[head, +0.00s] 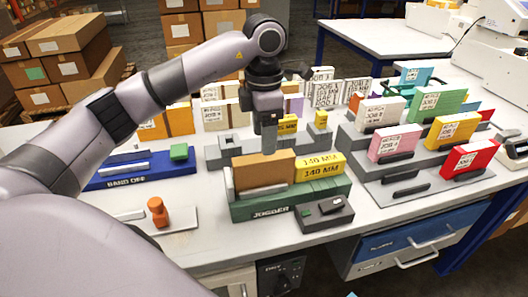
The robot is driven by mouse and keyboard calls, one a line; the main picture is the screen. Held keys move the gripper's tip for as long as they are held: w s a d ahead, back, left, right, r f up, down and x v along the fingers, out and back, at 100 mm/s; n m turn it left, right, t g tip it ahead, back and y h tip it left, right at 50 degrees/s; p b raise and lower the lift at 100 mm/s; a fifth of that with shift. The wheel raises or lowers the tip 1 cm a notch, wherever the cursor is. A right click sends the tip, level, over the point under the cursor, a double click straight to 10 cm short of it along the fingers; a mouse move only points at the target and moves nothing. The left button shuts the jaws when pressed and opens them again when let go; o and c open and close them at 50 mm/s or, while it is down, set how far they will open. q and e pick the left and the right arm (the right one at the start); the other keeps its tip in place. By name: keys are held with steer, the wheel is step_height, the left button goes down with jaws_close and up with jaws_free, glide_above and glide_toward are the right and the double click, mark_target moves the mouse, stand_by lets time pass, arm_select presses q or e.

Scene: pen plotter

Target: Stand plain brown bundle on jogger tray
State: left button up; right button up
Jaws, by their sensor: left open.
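The plain brown bundle (263,170) stands on its long edge in the left part of the green jogger tray (290,207), whose front is lettered JOGGER. Yellow pieces marked 140 MM (320,167) sit to its right in the tray. My left gripper (269,146) points down, open, at the bundle's upper edge. I cannot tell whether its fingers are just above or just behind the bundle. Nothing shows held in it. My right gripper is not in view.
A stepped grey rack (375,165) with coloured, labelled bundles stands at right. A blue tray (140,172) lettered BAND OFF lies at left, with an orange stamp-like piece (157,212) in front. A dark control box (325,212) sits before the jogger. Labelled white bundles (326,94) stand behind.

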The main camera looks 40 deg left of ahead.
arm_select(q)
step_height(320, 180, up, 5)
steer(key=shift+r, duration=0.1)
steer(key=shift+s, duration=0.15)
stand_by(0.6)
